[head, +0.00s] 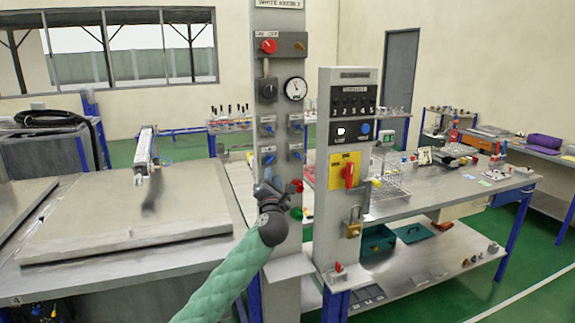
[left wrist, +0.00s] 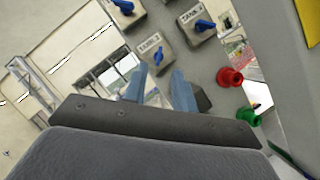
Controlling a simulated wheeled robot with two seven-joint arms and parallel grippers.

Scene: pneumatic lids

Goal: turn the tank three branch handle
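Several blue branch handles sit on grey blocks on a tall grey column (head: 278,80). The lower left handle (head: 267,158) also shows in the left wrist view (left wrist: 160,57); its label seems to read tank 3, but the print is small. The lower right handle (head: 296,154) is beside it (left wrist: 205,25). My left gripper (head: 266,184) is in front of the column, just below the lower left handle. Its two fingers (left wrist: 158,88) are apart with nothing held between them, and they appear clear of the handle. My right gripper is not in view.
A red button (head: 297,186) and a green button (head: 296,213) are right of my left gripper. A shorter panel (head: 345,220) with a red and yellow switch stands to the right. A large flat lid (head: 120,225) lies at left.

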